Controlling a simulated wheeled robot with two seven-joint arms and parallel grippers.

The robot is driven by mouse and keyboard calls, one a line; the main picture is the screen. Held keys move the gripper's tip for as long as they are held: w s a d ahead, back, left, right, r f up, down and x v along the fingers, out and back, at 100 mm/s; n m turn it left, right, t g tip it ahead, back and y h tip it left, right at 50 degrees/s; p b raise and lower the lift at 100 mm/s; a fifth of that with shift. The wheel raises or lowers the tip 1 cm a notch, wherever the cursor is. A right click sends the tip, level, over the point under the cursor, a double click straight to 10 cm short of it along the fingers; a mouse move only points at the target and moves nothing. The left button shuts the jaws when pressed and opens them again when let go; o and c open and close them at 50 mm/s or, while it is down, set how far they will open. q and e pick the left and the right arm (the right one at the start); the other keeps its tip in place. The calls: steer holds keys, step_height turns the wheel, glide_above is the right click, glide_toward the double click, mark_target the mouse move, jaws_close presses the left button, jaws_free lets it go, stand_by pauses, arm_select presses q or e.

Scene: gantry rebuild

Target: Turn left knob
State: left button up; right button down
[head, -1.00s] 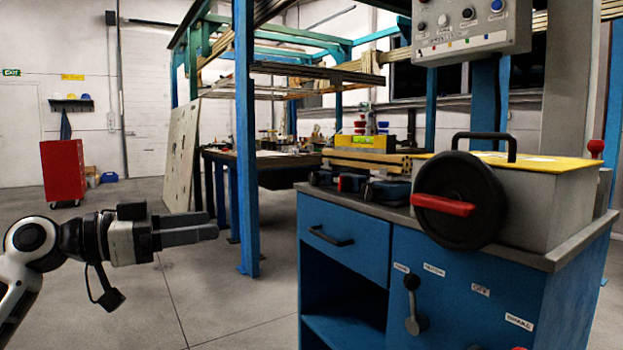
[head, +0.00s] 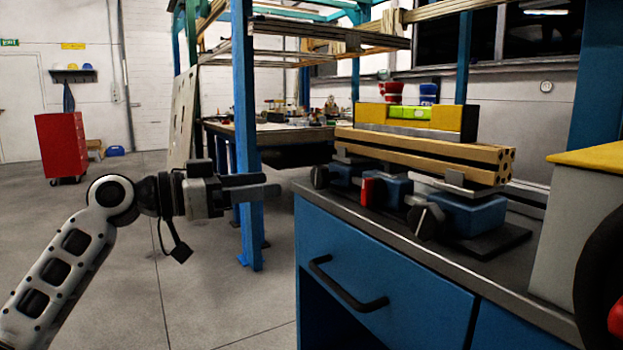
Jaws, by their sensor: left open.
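Several blue clamps stand in a row on the blue cabinet's grey top (head: 400,232), under stacked wooden bars (head: 425,154). The leftmost shows a dark knob (head: 320,177) at its front. A red-faced knob (head: 367,192) is in the middle, and a larger dark knob (head: 426,220) is to the right. Which one the task means by left knob, I cannot tell for sure. My left gripper (head: 268,187) is open and empty, pointing right. In the picture its fingertips end left of the leftmost knob, apart from it. My right gripper is out of view.
A blue drawer with a dark handle (head: 345,285) is below the cabinet top. A dark handwheel (head: 600,280) is cut off at the right edge. A blue post (head: 246,130) stands behind my left gripper. Open floor lies to the left.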

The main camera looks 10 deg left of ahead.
mark_target(316, 178)
arm_select(q)
steer(key=x, duration=0.9)
steer(key=shift+w+d+b, duration=0.25)
steer(key=shift+b, duration=0.15)
steer(key=c, duration=1)
steer(key=m, duration=0.5)
steer(key=shift+m+b, duration=0.3)
steer(key=shift+b, duration=0.1)
